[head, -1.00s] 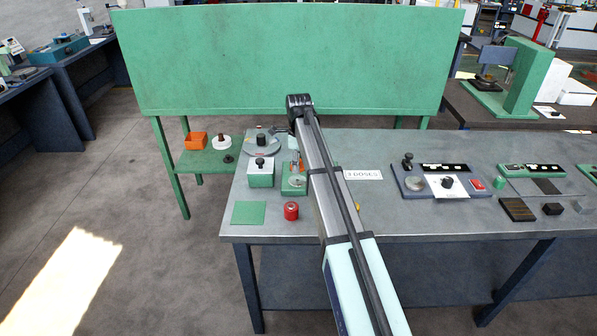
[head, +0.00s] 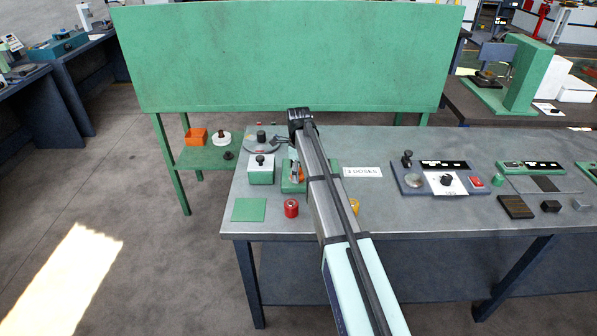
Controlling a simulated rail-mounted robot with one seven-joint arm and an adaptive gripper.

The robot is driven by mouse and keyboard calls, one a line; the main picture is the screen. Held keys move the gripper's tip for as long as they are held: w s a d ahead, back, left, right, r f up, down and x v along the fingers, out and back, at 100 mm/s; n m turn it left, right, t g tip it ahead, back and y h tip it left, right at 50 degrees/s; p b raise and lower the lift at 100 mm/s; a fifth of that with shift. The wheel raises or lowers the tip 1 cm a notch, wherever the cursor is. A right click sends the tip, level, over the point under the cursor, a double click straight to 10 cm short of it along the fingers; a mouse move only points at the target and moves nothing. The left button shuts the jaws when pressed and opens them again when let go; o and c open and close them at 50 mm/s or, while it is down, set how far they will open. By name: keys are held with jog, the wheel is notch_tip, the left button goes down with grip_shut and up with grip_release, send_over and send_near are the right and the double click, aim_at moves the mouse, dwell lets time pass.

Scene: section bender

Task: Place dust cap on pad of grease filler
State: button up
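A red round cap-like piece (head: 291,208) with a darker top stands near the table's front edge. A flat green square pad (head: 249,209) lies bare to its left. A green-based device with an orange and silver part (head: 292,177) stands behind the red piece, partly covered by my arm. I cannot tell for sure which piece is the dust cap or the grease filler. A small yellow piece (head: 355,207) shows just right of my arm. My arm crosses the table, its far joint above the back part. My gripper is hidden behind the arm, so its fingers cannot be seen.
A pale green box with a black knob (head: 261,170) stands behind the pad. A side shelf (head: 193,158) holds an orange bin (head: 196,136) and a white round piece (head: 221,138). A tall green panel (head: 290,55) closes the back. Control panels (head: 440,180) stand at the right.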

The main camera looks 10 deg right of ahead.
dwell(0.3)
notch_tip(320, 180, up, 12)
jog(key=b, duration=0.2)
jog(key=shift+r+b, duration=0.2)
jog(key=shift+b, duration=0.1)
jog(key=shift+a, duration=0.1)
